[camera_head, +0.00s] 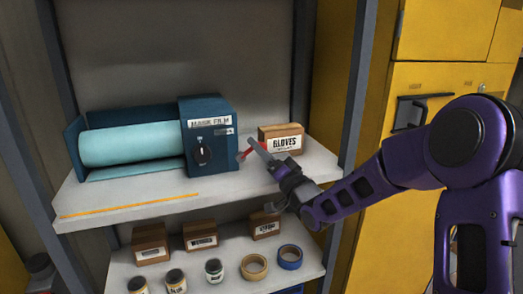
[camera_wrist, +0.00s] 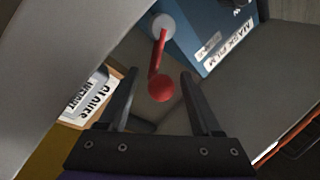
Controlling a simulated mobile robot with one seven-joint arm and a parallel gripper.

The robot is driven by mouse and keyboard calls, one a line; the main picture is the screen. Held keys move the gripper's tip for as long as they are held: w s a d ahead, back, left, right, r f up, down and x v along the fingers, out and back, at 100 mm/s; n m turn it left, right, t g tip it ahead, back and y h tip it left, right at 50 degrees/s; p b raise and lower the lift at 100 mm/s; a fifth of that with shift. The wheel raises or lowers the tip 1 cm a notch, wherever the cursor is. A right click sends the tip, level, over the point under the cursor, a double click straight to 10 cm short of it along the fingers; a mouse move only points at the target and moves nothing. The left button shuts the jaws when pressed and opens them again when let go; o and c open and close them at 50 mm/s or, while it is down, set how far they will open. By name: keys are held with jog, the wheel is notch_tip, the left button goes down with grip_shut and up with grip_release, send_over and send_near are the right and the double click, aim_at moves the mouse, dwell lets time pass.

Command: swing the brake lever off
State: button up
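The brake lever (camera_wrist: 158,55) is a red rod with a round red knob (camera_wrist: 161,88) at its end and a pale round hub (camera_wrist: 163,26) on the side of the blue mask film dispenser (camera_wrist: 208,22). In the head view the lever (camera_head: 245,154) shows only in part beside the dispenser (camera_head: 208,130). My gripper (camera_wrist: 159,85) is open, its two dark fingers apart with the knob seen between their tips. Whether the fingers reach as deep as the knob I cannot tell. In the head view my gripper (camera_head: 262,152) is at the dispenser's right side.
A gloves box (camera_head: 281,140) stands on the shelf (camera_head: 130,204) just behind my gripper. The dispenser holds a pale blue film roll (camera_head: 130,145) and has a black knob (camera_head: 203,151) on its front. A lower shelf holds boxes, jars and tape rolls (camera_head: 254,267). A grey post (camera_head: 361,80) stands at right.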

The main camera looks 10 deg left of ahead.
jog(key=shift+d, duration=0.15)
jog(key=v, duration=1.7)
jog(key=shift+s, duration=0.15)
